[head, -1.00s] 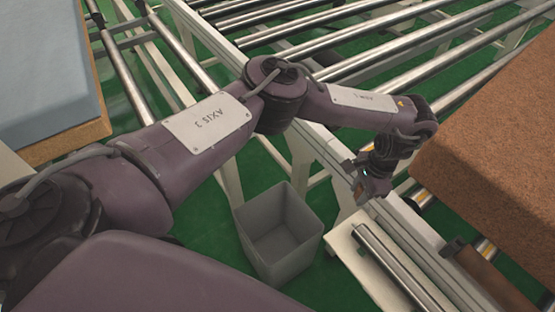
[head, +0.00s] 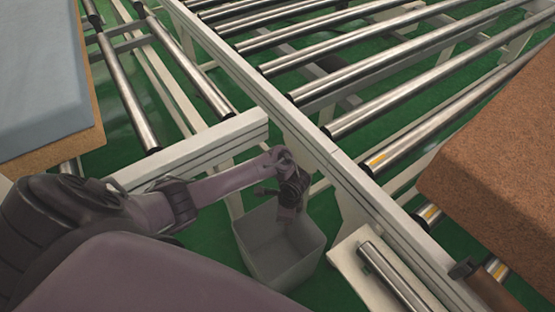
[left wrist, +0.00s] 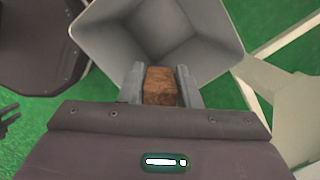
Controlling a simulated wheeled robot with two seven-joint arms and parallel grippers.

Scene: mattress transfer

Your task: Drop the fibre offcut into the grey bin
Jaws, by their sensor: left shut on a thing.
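The grey bin (head: 281,248) stands on the green floor beside the conveyor frame, its open top facing up. My left gripper (head: 287,212) is over the bin's opening in the head view. In the left wrist view, my left gripper (left wrist: 160,88) is shut on the brown fibre offcut (left wrist: 160,86), with the bin's grey interior (left wrist: 155,30) behind it. In the head view I cannot make out the offcut at the gripper.
The conveyor's white side rail (head: 335,165) runs beside the bin, with steel rollers (head: 385,65) beyond. A brown fibre block (head: 500,165) lies on rollers at right. A blue-topped mattress (head: 40,70) is at far left. A white ledge with a short roller (head: 392,280) is right of the bin.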

